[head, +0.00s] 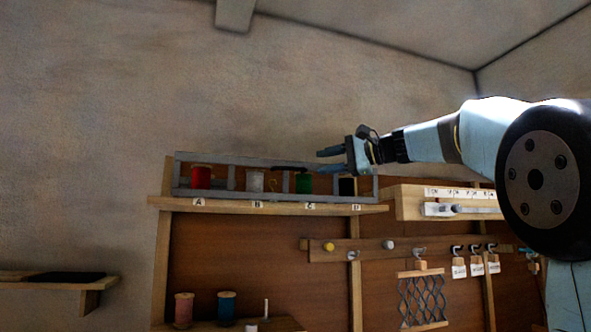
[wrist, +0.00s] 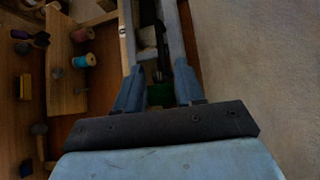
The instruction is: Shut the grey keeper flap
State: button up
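A grey barred frame (head: 232,160) runs along the upper shelf, around slots labelled A to D; I take it to include the keeper flap. I cannot tell the flap's own edge or how far it stands open. A red spool (head: 202,177), a white spool (head: 249,181) and a green spool (head: 303,183) stand behind its bars at A, B and C. Slot D looks dark. My gripper (head: 322,161) is open at the frame's top right, fingers pointing left. In the wrist view its fingers (wrist: 158,88) are apart, with grey bars (wrist: 128,38) beyond them; contact is unclear.
The wooden shelf (head: 260,204) lies under the frame. A pale wooden block with a grey slider (head: 455,209) is to the right. Below are a peg rail (head: 370,248), a hanging lattice (head: 420,298) and spools (head: 226,306) on a lower shelf.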

aim_at(294, 169)
jog(key=x, duration=0.9)
jog(key=shift+c, duration=0.3)
grip_shut()
